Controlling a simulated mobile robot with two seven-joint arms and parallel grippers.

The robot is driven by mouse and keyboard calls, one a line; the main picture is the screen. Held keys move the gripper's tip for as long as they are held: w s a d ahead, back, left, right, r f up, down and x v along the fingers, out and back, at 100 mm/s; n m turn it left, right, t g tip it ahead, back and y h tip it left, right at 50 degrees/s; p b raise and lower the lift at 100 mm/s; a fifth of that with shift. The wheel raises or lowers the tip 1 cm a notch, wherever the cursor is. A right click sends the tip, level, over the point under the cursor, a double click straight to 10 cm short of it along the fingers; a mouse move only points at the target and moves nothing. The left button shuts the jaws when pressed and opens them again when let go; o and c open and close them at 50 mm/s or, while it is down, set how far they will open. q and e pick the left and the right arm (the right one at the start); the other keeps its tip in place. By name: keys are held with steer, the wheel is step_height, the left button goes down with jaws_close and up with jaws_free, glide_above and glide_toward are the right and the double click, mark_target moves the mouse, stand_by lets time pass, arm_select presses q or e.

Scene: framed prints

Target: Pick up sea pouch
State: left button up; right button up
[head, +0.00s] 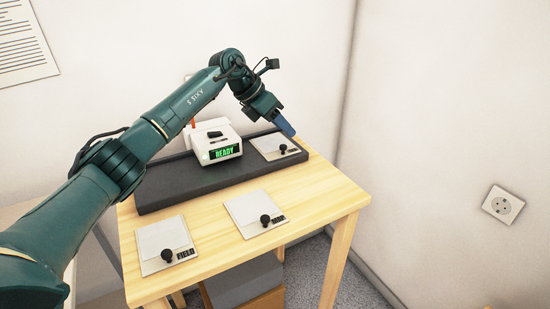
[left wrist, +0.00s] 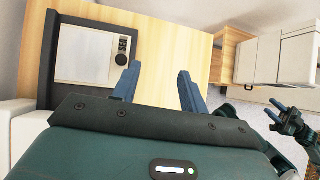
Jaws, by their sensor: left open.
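Three flat pale pouches with black knobs and dark labels are in the head view. One pouch (head: 270,147) lies on the right end of the dark tray and also shows in the left wrist view (left wrist: 85,58). A second pouch (head: 246,208) lies on the front right of the table. A third pouch (head: 160,238), labelled FIELD, lies at front left. My right gripper (left wrist: 273,110) shows small, fingers apart.
The dark tray (head: 180,188) runs along the back of the wooden table (head: 215,245). A white device (head: 214,138) with a green READY display stands on it. Walls close off the back and right. Bare wood lies between and around the front pouches.

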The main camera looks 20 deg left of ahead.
arm_select(q)
steer(key=a+r+y, duration=0.2)
steer(key=a, duration=0.3)
steer(key=b, duration=0.1)
glide_above(283, 146)
steer(key=s+a, duration=0.2)
steer(key=s, duration=0.1)
steer(key=f, duration=0.6)
steer(key=shift+w, duration=0.25)
steer(key=shift+b+x, duration=0.55)
steer(key=shift+x, duration=2.15)
steer(key=shift+a, duration=0.15)
jaws_close()
